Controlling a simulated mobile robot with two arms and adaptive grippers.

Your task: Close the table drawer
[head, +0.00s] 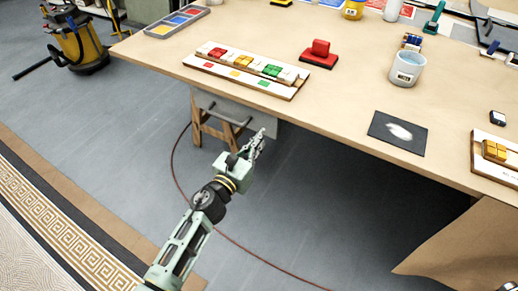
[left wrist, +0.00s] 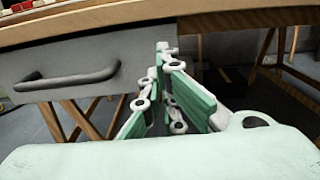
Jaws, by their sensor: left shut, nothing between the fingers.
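The table drawer has a plain grey front (head: 255,120) under the front edge of the wooden table (head: 150,50). Its dark bar handle (head: 222,113) faces me. In the left wrist view the drawer front (left wrist: 120,48) fills the upper left, with the handle (left wrist: 65,79) left of the fingers. How far the drawer stands out is hard to tell.
Mosaic panels (head: 240,78), a red stamp-like block (head: 319,54), a cup (head: 407,70) and a dark square sheet (head: 397,133) lie on the table. A wooden trestle (head: 198,118) stands below it. A thin hose crosses the floor. A yellow vacuum (head: 80,45) stands far left.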

